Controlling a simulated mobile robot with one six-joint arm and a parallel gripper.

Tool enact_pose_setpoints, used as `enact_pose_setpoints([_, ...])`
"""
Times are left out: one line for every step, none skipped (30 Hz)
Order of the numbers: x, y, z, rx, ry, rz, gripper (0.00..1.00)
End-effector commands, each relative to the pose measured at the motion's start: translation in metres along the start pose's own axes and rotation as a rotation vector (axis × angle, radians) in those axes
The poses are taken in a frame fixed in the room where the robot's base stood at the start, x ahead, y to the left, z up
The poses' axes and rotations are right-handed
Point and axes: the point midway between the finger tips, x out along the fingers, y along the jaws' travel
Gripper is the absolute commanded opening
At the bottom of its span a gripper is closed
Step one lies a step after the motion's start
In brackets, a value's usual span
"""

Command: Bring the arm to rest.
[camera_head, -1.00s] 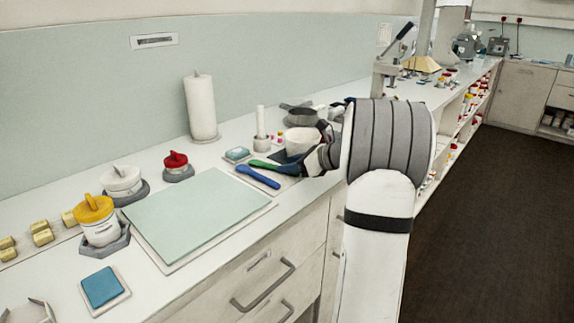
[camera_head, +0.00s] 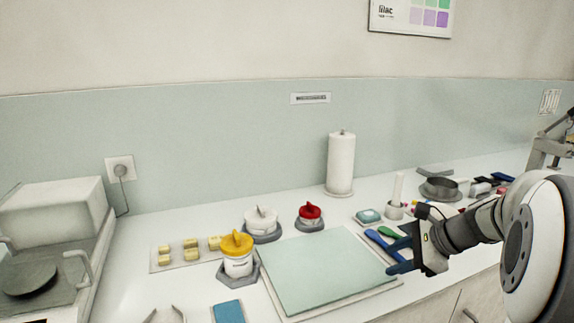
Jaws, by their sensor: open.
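My gripper (camera_head: 392,256) is at the lower right, at the end of my arm, which comes in from the right edge. Its dark fingers point left and are spread apart with nothing between them. It appears above the right edge of the pale green mat (camera_head: 325,270); its exact height over the counter I cannot tell.
A paper towel roll (camera_head: 340,163) stands at the wall. A white machine (camera_head: 55,225) fills the left end.

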Motion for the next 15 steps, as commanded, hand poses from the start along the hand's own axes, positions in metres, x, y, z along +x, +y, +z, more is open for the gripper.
enact_pose_setpoints([-0.005,0.022,0.036,-0.171,0.05,0.075,0.42])
enact_pose_setpoints([-0.005,0.037,0.048,-0.273,0.079,0.12,0.42])
enact_pose_setpoints([-0.007,0.057,0.061,-0.411,0.116,0.179,0.42])
enact_pose_setpoints([-0.009,0.071,0.07,-0.515,0.141,0.222,0.42])
enact_pose_setpoints([-0.011,0.085,0.078,-0.623,0.165,0.266,0.42])
enact_pose_setpoints([-0.016,0.103,0.087,-0.764,0.194,0.323,0.42])
enact_pose_setpoints([-0.019,0.115,0.092,-0.869,0.213,0.364,0.42])
enact_pose_setpoints([-0.024,0.127,0.097,-0.973,0.231,0.404,0.42])
enact_pose_setpoints([-0.029,0.14,0.101,-1.104,0.251,0.454,0.42])
enact_pose_setpoints([-0.033,0.149,0.104,-1.197,0.264,0.488,0.42])
enact_pose_setpoints([-0.037,0.157,0.105,-1.284,0.277,0.52,0.42])
enact_pose_setpoints([-0.042,0.166,0.107,-1.388,0.29,0.559,0.42])
enact_pose_setpoints([-0.045,0.171,0.107,-1.458,0.299,0.585,0.42])
enact_pose_setpoints([-0.048,0.176,0.108,-1.52,0.306,0.608,0.42])
enact_pose_setpoints([-0.051,0.181,0.108,-1.589,0.313,0.633,0.42])
